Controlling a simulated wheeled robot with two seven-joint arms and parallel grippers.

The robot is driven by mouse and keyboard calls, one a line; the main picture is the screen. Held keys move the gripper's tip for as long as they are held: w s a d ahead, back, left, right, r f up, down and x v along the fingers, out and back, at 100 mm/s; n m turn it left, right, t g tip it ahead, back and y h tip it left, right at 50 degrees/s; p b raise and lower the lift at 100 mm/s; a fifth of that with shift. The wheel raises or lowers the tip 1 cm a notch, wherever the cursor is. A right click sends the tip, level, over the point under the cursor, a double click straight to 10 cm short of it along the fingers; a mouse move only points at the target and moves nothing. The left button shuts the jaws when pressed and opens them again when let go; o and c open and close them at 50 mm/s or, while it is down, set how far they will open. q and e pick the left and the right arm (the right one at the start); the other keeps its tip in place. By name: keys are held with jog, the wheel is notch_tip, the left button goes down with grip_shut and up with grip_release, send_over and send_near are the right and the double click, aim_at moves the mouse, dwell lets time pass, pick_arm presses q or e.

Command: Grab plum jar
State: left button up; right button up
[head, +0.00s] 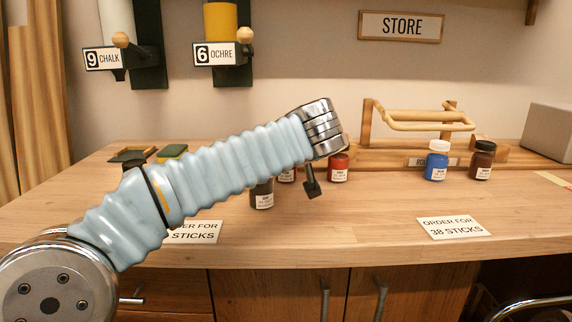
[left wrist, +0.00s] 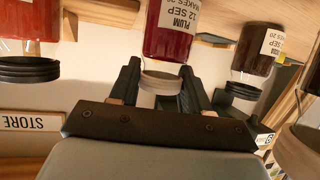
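The plum jar (left wrist: 168,38), dark red with a white label reading PLUM, is in the middle of the left wrist view, which is upside down. Its pale lid end lies between the two dark fingers of my left gripper (left wrist: 160,75). The fingers look apart, one on each side of the lid; I cannot tell whether they touch it. In the head view the plum jar (head: 287,176) seems to be the red jar mostly hidden behind my left arm. My left gripper (head: 312,184) shows there only as a small dark part. My right gripper is not in view.
A red jar (head: 339,168) and a dark jar (head: 262,195) stand close on either side. A blue jar (head: 437,163) and a brown jar (head: 482,162) stand further right, by a wooden rack (head: 420,124).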

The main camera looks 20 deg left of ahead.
pick_arm(q)
jog(key=c, duration=0.5)
